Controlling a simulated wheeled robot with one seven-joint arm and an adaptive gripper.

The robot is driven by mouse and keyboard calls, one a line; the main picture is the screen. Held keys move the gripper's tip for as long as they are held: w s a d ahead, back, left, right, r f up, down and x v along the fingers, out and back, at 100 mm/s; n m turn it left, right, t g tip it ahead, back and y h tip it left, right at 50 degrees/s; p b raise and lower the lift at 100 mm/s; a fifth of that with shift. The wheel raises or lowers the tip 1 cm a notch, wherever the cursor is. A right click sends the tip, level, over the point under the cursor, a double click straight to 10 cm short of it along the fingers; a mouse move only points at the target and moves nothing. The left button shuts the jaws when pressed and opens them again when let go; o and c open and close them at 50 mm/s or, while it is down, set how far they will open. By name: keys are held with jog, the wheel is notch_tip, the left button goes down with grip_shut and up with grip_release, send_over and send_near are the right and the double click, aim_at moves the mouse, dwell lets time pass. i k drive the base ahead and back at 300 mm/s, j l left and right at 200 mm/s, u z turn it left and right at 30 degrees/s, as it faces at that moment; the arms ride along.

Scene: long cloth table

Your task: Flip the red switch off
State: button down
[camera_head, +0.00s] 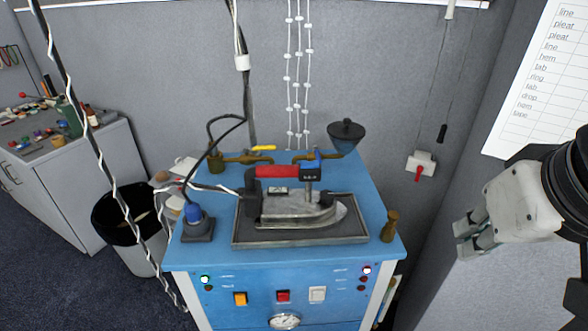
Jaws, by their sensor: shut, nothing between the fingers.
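A red switch (283,296) is on the front panel of the blue steam station, between an orange switch (240,299) and a white switch (317,294). Whether it is on or off is too small to tell. A white wall box (421,163) with a small red lever (419,174) hangs on the grey wall, right of the station. My gripper (464,239) is at the right, shut and empty, its fingers pointing left. In the picture it is below and right of the wall box, and apart from both the box and the front panel.
The blue station (222,255) carries an iron (300,207) on a dark tray, a blue funnel (346,136) and a wooden peg (390,226). A black bin (118,215) and a grey cabinet (60,190) stand at left. Cables hang at left. A printed list (535,75) is at upper right.

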aim_at(283, 296)
jog(key=u, duration=0.65)
jog(key=k+j, duration=0.1)
jog(key=l+u, duration=0.15)
jog(key=k+l+u, duration=0.1)
jog(key=k, duration=0.6)
jog(key=k+l+u, duration=0.15)
jog(key=k, duration=0.5)
jog(key=l, duration=0.1)
